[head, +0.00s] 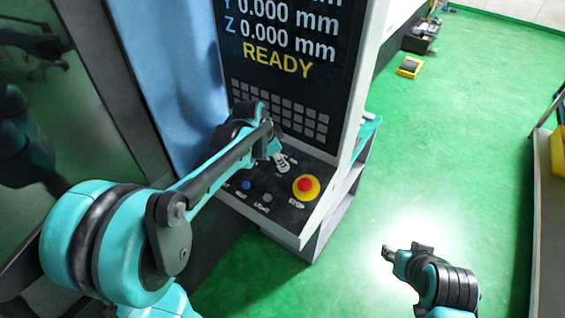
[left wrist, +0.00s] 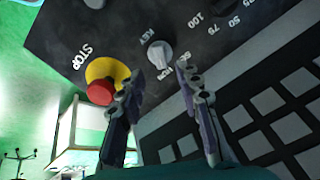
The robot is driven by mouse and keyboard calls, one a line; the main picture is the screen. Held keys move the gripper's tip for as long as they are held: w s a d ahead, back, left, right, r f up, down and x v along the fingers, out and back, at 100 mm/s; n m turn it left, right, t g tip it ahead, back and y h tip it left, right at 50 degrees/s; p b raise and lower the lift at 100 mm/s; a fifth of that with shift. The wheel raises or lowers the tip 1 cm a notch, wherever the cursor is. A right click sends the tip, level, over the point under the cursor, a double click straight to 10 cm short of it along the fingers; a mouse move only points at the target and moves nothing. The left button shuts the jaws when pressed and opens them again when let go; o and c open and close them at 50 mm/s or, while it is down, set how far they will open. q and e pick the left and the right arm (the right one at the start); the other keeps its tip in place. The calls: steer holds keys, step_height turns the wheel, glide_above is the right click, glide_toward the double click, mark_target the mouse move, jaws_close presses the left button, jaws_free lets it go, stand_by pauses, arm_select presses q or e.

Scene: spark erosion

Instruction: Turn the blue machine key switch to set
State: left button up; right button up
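The key switch (left wrist: 160,52) is a light grey knob on the dark control panel, labelled KEY, in the left wrist view. Other lettering beside it is partly covered by a fingertip. My left gripper (left wrist: 160,82) is open, with one finger on each side of the knob's line. I cannot tell whether a fingertip touches it. In the head view my left gripper (head: 272,148) is over the panel below the keypad, and the arm hides part of the panel. My right gripper (head: 388,252) is low over the floor, away from the machine; its fingers are too small to read.
A red stop button (head: 305,185) on a yellow base sits close to the key switch. A blue button (head: 246,185) lies nearer the panel's left. The screen (head: 285,50) reads READY. Open green floor (head: 440,150) lies right of the machine.

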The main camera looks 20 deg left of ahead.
arm_select(q)
steer(key=shift+x, duration=2.75)
steer(key=shift+w, duration=0.15)
steer(key=shift+r, duration=0.1)
jaws_close()
